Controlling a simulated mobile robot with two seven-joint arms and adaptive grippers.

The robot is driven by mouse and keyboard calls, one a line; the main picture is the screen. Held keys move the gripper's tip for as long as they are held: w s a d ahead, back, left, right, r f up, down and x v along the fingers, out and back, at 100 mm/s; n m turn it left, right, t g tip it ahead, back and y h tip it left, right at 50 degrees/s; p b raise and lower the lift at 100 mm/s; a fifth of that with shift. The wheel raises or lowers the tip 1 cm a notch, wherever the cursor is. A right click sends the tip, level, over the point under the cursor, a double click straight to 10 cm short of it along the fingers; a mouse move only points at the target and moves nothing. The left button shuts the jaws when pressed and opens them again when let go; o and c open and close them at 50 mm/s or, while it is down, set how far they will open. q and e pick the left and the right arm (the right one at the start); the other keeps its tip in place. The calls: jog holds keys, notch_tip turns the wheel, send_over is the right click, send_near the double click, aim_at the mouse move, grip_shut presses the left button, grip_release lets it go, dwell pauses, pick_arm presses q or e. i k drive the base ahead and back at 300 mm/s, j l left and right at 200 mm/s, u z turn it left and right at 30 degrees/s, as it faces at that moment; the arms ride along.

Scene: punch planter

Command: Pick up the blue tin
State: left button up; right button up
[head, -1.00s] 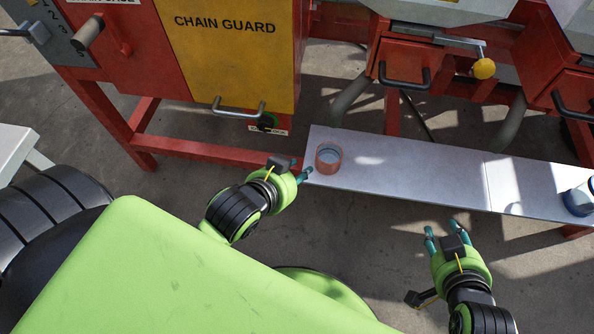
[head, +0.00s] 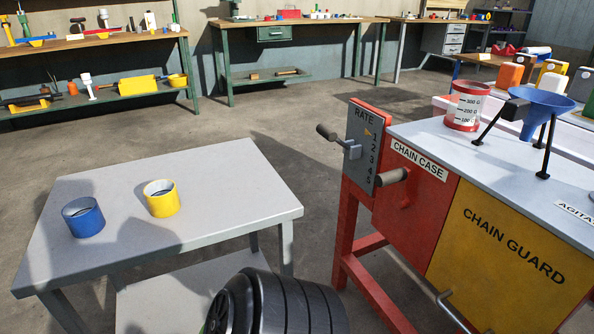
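A blue tin (head: 85,226) stands upright near the left side of a grey two-level table (head: 215,212). It looks open at the top, with a dark interior. A yellow tin (head: 162,205) stands a little to its right and slightly farther back, apart from it. Neither of my grippers is in the head view now, so their state and distance from the blue tin do not show.
Right of the table stands a red machine (head: 392,205) with a yellow chain guard (head: 505,245) and protruding handles. A red-marked measuring cup (head: 464,108) and a blue funnel (head: 540,103) stand on it. Workbenches (head: 300,22) line the back; open floor lies between.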

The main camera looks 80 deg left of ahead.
aim_at(84, 217)
jog(key=u, duration=3.9)
jog(key=i+j+z, duration=0.15)
jog(key=j, duration=0.15)
jog(key=i+j+z, duration=0.1)
jog(key=j, duration=0.2)
jog(key=i+j+z, duration=0.15)
jog(key=j, duration=0.15)
jog(key=k, duration=0.05)
